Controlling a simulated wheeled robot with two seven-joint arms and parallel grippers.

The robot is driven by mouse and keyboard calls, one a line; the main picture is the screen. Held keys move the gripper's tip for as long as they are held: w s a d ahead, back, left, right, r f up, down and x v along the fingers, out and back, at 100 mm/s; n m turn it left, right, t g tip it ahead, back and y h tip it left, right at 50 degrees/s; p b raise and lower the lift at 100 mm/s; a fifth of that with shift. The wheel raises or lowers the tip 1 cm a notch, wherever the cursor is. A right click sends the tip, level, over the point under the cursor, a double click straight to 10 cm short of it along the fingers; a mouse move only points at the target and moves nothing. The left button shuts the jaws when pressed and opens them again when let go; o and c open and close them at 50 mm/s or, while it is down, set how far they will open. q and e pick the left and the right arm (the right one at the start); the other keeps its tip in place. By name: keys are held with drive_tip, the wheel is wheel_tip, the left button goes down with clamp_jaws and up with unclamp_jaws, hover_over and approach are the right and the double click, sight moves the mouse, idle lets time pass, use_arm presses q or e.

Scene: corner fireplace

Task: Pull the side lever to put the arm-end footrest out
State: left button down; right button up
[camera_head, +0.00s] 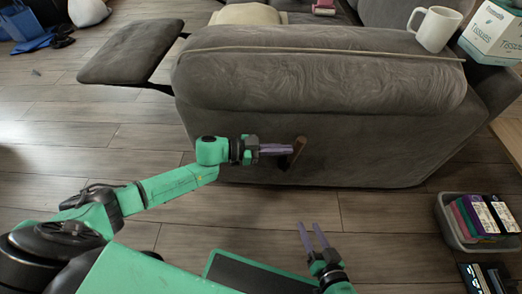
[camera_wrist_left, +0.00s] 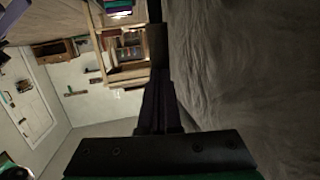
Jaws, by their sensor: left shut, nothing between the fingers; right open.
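The grey sofa's arm end (camera_head: 320,70) faces me, and its footrest (camera_head: 130,52) is out at the left, raised above the floor. The brown side lever (camera_head: 298,147) stands tilted on the lower side panel. My left gripper (camera_head: 290,149) is shut and empty, with its fingertips at the lever; I cannot tell whether they touch it. In the left wrist view the shut fingers (camera_wrist_left: 158,95) point at the brown lever end (camera_wrist_left: 158,45), beside the sofa fabric (camera_wrist_left: 240,70). My right gripper (camera_head: 312,228) is open and empty over the floor, below the lever.
A white mug (camera_head: 434,29) and a tissue box (camera_head: 492,32) stand on top at the back right. A grey bin of colourful cases (camera_head: 452,226) is on the floor at the right. Blue bags (camera_head: 22,25) lie at the far left. The wooden floor between is clear.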

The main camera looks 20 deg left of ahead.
use_arm(q)
drive_tip(key=shift+w+d+r+p, duration=0.1)
drive_tip(key=shift+d+r+p, duration=0.05)
drive_tip(key=shift+d+p, duration=0.15)
use_arm(e)
drive_tip(key=shift+w+r, duration=0.1)
drive_tip(key=shift+r, duration=0.5)
use_arm(q)
drive_tip(key=shift+d+p, duration=0.35)
use_arm(e)
drive_tip(key=shift+r, duration=0.5)
